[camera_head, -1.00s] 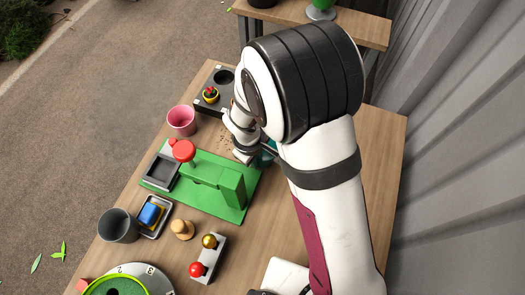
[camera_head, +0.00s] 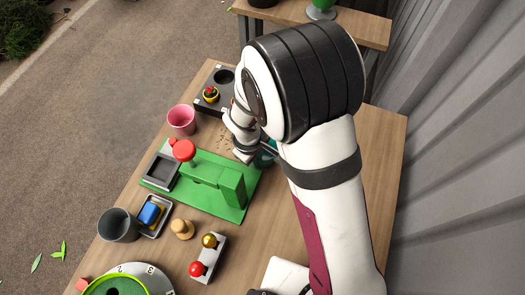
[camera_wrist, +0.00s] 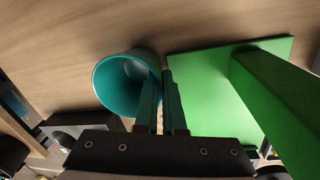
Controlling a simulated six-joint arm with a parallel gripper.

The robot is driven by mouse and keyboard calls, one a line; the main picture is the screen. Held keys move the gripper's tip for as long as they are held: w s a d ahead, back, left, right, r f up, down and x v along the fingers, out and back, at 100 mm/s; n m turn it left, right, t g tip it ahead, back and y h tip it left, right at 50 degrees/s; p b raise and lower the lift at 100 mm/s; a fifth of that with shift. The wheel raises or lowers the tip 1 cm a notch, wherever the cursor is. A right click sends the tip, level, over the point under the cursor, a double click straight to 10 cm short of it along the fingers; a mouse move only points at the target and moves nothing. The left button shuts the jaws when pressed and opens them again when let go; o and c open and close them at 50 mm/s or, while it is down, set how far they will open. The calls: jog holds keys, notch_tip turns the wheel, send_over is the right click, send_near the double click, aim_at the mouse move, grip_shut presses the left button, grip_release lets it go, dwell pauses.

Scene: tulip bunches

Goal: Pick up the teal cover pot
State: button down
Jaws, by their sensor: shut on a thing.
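The teal cover pot (camera_wrist: 122,84) is at the middle left of the wrist view, its open mouth towards the camera. My gripper (camera_wrist: 160,78) is shut on the pot's right wall, with one finger over the mouth side and the other outside. In the head view only a sliver of the teal pot (camera_head: 265,155) shows, beside my gripper (camera_head: 246,152); my arm hides the rest. I cannot tell whether the pot is clear of the table.
A green stand (camera_head: 205,181) with a red knob is close beside the pot. A pink pot (camera_head: 182,119), a grey pot (camera_head: 118,226), a dark holed tray (camera_head: 211,106) and a numbered turntable (camera_head: 140,271) are around it. Bare table is at the right.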

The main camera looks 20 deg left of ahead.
dwell(0.5)
jog(key=r, duration=0.4)
jog(key=shift+d+r, duration=0.25)
jog(key=w+d+r+m, duration=0.3)
jog(key=d+r+m, duration=0.4)
jog(key=d+r, duration=0.4)
jog(key=w+d+r+m+g+h, duration=0.1)
jog(key=w+d+r+m, duration=0.3)
jog(key=d+r+m, duration=0.3)
jog(key=d+r, duration=0.4)
jog(key=d, duration=0.1)
jog(key=shift+w+r, duration=0.15)
jog(key=shift+a, duration=0.1)
